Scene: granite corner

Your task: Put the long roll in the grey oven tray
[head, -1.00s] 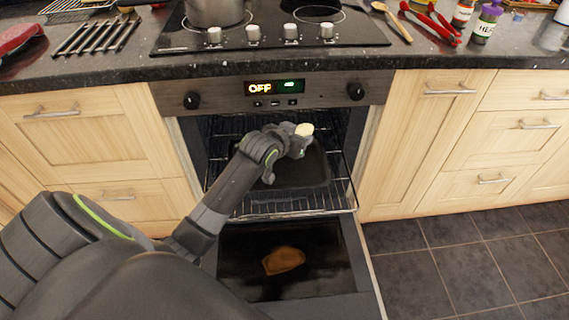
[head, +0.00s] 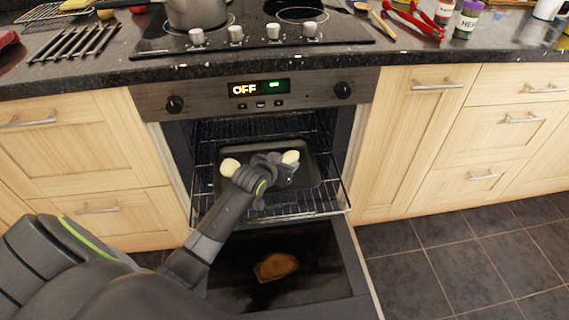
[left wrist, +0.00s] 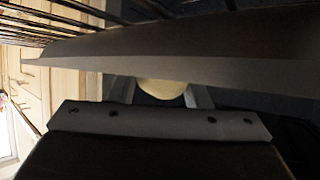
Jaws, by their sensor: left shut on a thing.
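The long roll (head: 230,166) is pale. Its two ends show on either side of my left gripper (head: 272,170) in the head view; its middle is hidden. My left gripper is shut on it, over the grey oven tray (head: 306,178). I cannot tell whether the roll touches the tray's bottom. In the left wrist view, part of the roll (left wrist: 162,88) shows between the fingers, behind a dark grey band that looks like the tray's wall (left wrist: 230,65). The tray stands on the oven's wire rack. My right gripper is not in view.
The wire rack (head: 330,200) sticks out of the open oven. The lowered oven door (head: 310,265) lies below, with a brown patch on it. The oven's control panel (head: 310,90) and the dark worktop (head: 450,50) are above. Drawers flank the oven.

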